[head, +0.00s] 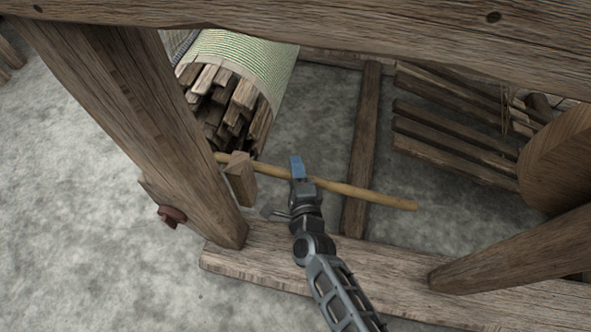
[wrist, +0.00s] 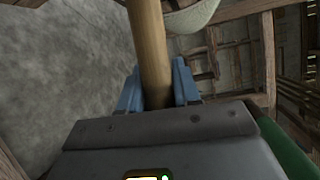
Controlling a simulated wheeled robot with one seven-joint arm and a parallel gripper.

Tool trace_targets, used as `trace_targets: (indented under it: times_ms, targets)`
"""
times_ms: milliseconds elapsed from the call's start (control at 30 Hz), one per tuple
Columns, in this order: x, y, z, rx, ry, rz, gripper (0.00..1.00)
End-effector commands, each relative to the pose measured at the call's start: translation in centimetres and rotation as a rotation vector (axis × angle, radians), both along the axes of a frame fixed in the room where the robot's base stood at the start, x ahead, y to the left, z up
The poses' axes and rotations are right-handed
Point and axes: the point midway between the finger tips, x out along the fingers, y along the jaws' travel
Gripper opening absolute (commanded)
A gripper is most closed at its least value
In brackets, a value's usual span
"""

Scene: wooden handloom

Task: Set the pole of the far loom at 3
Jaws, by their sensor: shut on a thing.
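The pole (head: 362,192) is a light wooden rod lying across the inside of the loom frame. Its left part passes by a small wooden block (head: 240,178) beside the left post, and its right end is free in the air. My gripper (head: 298,168) has blue fingers and is shut on the pole near its middle. In the wrist view the pole (wrist: 150,45) runs up between the two blue fingers (wrist: 157,88). No number marks can be made out, and the pole's left end is partly hidden behind the block.
A cloth roll (head: 245,60) with wooden slats inside stands behind the pole. The left post (head: 135,115), top beam (head: 330,30) and lower beam (head: 390,268) surround my arm. Slatted treadles (head: 440,125) and a round wooden disc (head: 560,160) are at the right.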

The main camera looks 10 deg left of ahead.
Motion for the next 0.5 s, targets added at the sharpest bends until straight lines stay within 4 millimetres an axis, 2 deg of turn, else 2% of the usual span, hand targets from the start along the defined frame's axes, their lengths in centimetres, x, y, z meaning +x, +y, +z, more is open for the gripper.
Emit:
trace_targets:
  times_ms: [33,67,100,267,500]
  targets:
    - [-0.01,0.05,0.13,0.002,-0.002,0.001,0.0]
    - [-0.01,0.04,0.13,0.002,-0.001,0.0,0.34]
    - [-0.01,0.04,0.13,0.002,-0.001,0.0,0.38]
    - [0.0,0.02,0.09,0.003,-0.001,-0.001,0.53]
    - [-0.07,-0.05,0.05,0.002,0.001,-0.001,0.53]
